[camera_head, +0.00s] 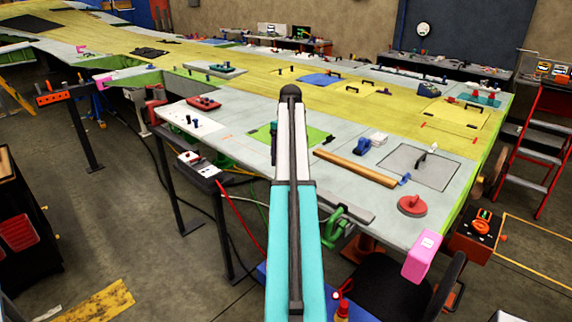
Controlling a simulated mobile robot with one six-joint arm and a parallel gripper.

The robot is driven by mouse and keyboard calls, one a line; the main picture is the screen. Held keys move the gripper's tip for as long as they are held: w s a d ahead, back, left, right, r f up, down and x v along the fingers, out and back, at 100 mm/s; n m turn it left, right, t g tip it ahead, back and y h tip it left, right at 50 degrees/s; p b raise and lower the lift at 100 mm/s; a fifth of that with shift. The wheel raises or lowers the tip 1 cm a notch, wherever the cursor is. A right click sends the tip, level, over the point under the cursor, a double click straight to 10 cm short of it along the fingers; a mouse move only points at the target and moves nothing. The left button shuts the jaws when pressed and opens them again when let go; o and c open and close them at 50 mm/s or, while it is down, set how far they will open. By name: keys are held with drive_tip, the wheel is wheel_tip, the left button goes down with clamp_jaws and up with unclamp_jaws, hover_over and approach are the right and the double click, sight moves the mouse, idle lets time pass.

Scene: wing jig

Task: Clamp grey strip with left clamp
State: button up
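A grey strip (352,208) lies along the front edge of the wing table, just right of my arm. Its left part is hidden behind the arm. A green clamp (340,224) sits at the table edge by the strip's visible part. More green clamp-like parts (222,158) show at the edge left of my arm, small and partly hidden. I cannot tell whether either clamp grips the strip. My white and teal arm rises through the middle of the view. My gripper itself does not show.
A wooden bar (355,168), a red round disc (411,205) and a green mat (315,136) lie on the wing table (375,232). A pink block (424,256) is at the right corner. A black chair (400,290) stands below it. A control box (200,166) stands at left.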

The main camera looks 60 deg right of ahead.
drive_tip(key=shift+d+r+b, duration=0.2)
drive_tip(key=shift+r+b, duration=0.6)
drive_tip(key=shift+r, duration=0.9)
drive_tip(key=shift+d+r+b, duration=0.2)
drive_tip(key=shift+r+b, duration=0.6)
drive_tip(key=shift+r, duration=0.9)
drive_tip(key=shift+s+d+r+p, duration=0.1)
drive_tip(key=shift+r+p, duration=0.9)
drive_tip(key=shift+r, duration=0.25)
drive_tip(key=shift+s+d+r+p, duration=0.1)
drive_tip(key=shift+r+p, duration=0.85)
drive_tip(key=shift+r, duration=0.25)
